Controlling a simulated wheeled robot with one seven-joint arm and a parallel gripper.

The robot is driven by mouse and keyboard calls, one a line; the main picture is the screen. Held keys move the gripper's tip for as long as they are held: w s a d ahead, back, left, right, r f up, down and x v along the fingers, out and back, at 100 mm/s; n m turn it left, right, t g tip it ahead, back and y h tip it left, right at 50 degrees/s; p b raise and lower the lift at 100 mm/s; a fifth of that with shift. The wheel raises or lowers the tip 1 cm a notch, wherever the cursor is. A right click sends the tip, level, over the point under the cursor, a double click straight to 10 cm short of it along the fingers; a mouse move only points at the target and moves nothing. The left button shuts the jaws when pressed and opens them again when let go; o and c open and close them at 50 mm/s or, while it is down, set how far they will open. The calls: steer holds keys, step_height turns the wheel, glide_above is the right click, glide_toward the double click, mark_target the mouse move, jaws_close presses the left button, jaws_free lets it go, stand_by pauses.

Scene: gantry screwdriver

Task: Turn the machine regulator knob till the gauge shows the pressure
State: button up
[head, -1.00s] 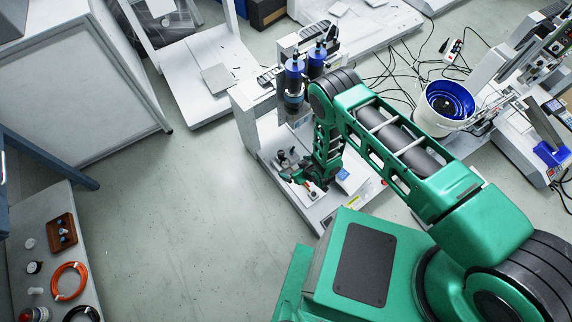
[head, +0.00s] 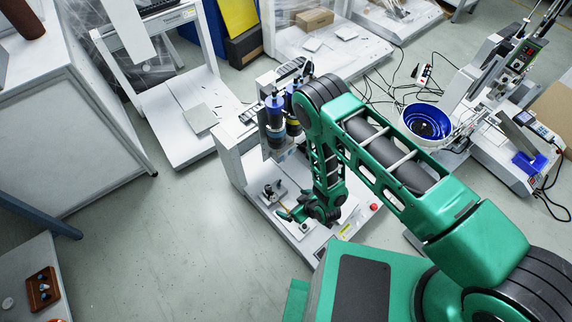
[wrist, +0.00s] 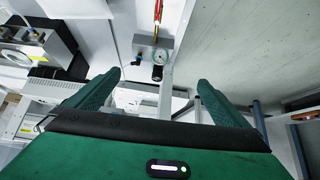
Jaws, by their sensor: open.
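In the wrist view, the regulator is a small grey block (wrist: 152,43) with a red line above it. Its round white gauge (wrist: 160,57) shows small; I cannot read its needle. A dark round knob (wrist: 157,74) sits just below the gauge. My gripper (wrist: 153,84) is open, with one green finger on each side of the picture. The knob appears between the fingers, beyond them, with nothing held. In the head view my gripper (head: 293,213) is low over the white machine (head: 237,157). I cannot make out the regulator there.
The machine carries blue-topped cylinders (head: 274,120) beside my arm. A blue bowl feeder (head: 427,122) stands to the right, with cables on the floor behind. A bench with a brown tray (head: 42,289) is at lower left. Open floor (head: 170,245) lies between bench and machine.

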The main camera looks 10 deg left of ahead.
steer(key=w+d+r+m+h, duration=0.1)
steer(key=w+d+r, duration=0.3)
steer(key=w+r, duration=0.45)
steer(key=w+d+r+m+h, duration=0.2)
steer(key=w+d+r, duration=0.3)
steer(key=w+r, duration=0.3)
steer(key=w+d+r+m+h, duration=0.2)
steer(key=d+r+m+h, duration=0.15)
steer(key=d+r, duration=1.7)
steer(key=s+d+r+m+g, duration=0.2)
steer(key=s+d+r+m, duration=0.4)
steer(key=s+d+r, duration=1)
steer(key=s+d+r+m, duration=0.1)
steer(key=s+r, duration=0.2)
steer(key=s, duration=0.3)
steer(key=s+d+r+m+g, duration=0.1)
steer(key=s+d+r+m, duration=0.1)
steer(key=s, duration=0.5)
steer(key=s+d+r+m+g, duration=0.1)
steer(key=s+r+m, duration=0.1)
steer(key=s+r, duration=0.2)
steer(key=s, duration=0.3)
steer(key=shift+d+r, duration=0.2)
